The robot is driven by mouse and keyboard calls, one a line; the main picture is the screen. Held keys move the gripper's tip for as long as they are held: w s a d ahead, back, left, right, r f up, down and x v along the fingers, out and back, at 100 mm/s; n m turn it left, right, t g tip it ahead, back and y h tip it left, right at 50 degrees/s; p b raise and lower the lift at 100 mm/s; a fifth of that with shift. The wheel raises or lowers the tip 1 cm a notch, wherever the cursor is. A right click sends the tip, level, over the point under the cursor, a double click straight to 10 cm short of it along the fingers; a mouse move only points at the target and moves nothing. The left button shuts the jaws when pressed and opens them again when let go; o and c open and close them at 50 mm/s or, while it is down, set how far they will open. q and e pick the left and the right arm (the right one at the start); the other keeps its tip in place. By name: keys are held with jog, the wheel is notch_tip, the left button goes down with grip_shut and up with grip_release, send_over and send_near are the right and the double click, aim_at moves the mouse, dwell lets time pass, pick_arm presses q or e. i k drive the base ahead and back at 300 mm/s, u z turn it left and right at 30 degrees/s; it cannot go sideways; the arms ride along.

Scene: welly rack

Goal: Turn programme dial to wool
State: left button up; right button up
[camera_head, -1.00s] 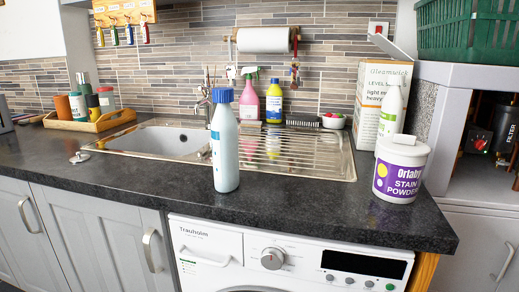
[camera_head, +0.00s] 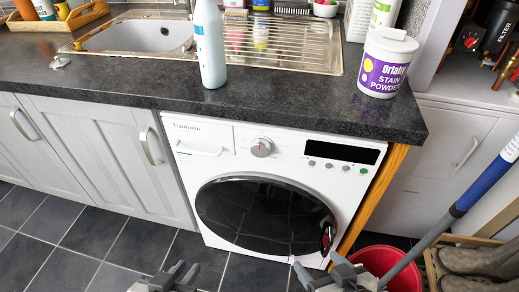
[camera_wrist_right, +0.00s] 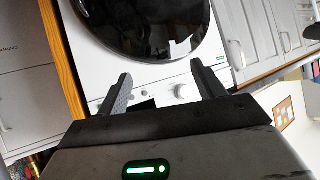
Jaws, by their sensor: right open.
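The programme dial (camera_head: 261,147) is a round silver-grey knob on the white control panel of the washing machine (camera_head: 220,143), left of the dark display. The marks around it are too small to read, so its setting cannot be told. My right gripper (camera_head: 318,266) is low in front of the machine's door, open and empty, well apart from the dial. In the right wrist view its fingers (camera_wrist_right: 162,78) are spread, and the dial (camera_wrist_right: 182,91) appears between them, further off. My left gripper (camera_head: 183,270) is at the bottom edge, left of the right one; its finger gap is unclear.
A white-blue bottle (camera_head: 210,50) and a stain powder tub (camera_head: 384,68) stand on the dark worktop (camera_head: 300,103) above the machine. A red bucket (camera_head: 388,262) and a blue-handled pole (camera_head: 480,188) are at the lower right. The space before the control panel is clear.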

aim_at(261, 146)
jog(key=k, duration=0.5)
jog(key=u, duration=1.65)
jog(key=i, duration=1.25)
jog(key=z, duration=2.2)
